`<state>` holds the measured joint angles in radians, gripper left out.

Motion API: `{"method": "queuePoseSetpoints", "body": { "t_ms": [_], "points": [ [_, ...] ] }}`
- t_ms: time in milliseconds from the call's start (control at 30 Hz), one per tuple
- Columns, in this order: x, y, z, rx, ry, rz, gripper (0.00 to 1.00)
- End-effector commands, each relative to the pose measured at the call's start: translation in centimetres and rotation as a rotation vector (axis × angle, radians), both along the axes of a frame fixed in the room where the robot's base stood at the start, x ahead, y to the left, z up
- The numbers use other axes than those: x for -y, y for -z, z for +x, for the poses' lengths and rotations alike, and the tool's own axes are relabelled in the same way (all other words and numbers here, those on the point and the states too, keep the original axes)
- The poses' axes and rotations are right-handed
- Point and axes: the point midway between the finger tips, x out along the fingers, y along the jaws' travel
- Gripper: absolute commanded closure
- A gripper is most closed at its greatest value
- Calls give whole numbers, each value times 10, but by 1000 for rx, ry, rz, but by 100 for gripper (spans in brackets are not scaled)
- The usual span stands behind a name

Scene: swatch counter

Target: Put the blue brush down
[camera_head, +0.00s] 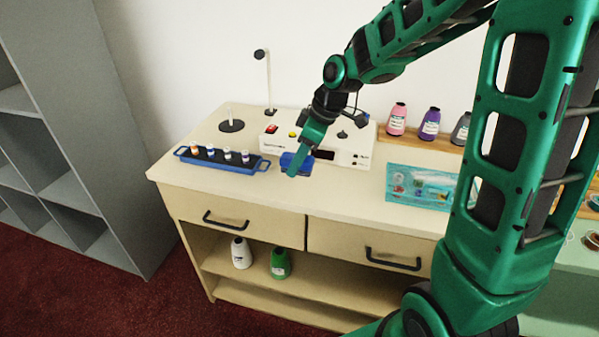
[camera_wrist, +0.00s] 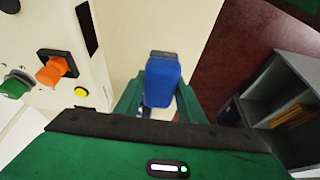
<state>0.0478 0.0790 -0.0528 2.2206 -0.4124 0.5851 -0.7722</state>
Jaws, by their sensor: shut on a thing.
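The blue brush (camera_head: 297,163) is held in my gripper (camera_head: 301,168) above the cream counter (camera_head: 345,194), in front of the white machine. In the wrist view the blue brush (camera_wrist: 163,80) sits between the two green fingers of my gripper (camera_wrist: 158,98), with its dark grey end pointing away from the palm. My gripper is shut on it. The cream countertop (camera_wrist: 125,40) shows beyond the brush. I cannot tell the exact height of the brush above the counter.
A blue tray (camera_head: 258,163) with several small spools lies to the left. The white machine (camera_head: 344,146) with buttons stands just behind. A colourful flat box (camera_head: 402,186) is to the right, with thread cones (camera_head: 429,124) behind. The counter's front middle is clear.

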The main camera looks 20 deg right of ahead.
Motion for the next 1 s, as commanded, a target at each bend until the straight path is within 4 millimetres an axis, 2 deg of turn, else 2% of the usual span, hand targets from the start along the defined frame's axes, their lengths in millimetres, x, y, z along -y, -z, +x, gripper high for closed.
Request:
{"method": "queuePoseSetpoints", "body": {
  "t_ms": [100, 267, 567, 1000],
  "points": [
    [7, 7, 9, 0, 1, 0, 93],
    [9, 12, 12, 0, 0, 0, 93],
    [9, 48, 11, -1, 0, 0, 93],
    [9, 54, 12, -1, 2, 0, 93]
  ]
}}
